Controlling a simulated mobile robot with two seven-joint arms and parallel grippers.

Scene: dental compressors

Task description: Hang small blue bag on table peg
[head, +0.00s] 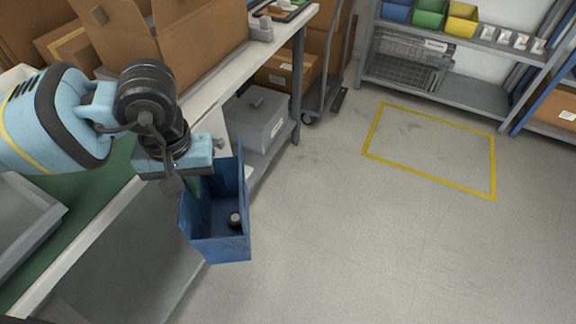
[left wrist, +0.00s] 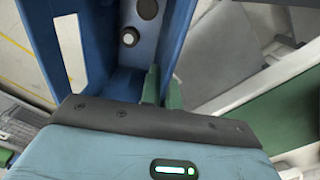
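The small blue bag (head: 222,245) is an open-topped, box-like blue container beside the front edge of the table (head: 88,240), above the floor. A small dark round item with a pale top (head: 235,220) is inside it. My left gripper (head: 194,188) is at the bag's upper left side. In the left wrist view the green fingertips (left wrist: 161,88) are close together with the bag's blue wall (left wrist: 172,42) between them. A small grey knob-like part, possibly the peg (head: 218,145), shows at the table edge behind the gripper. My right gripper is not in view.
A grey lidded box (head: 257,118) stands on the lower shelf under the table. Cardboard boxes (head: 200,40) and a grey tray (head: 25,225) are on the table. A hand truck (head: 325,95) stands beyond its far end. The floor at right is clear, with a yellow outline (head: 430,180).

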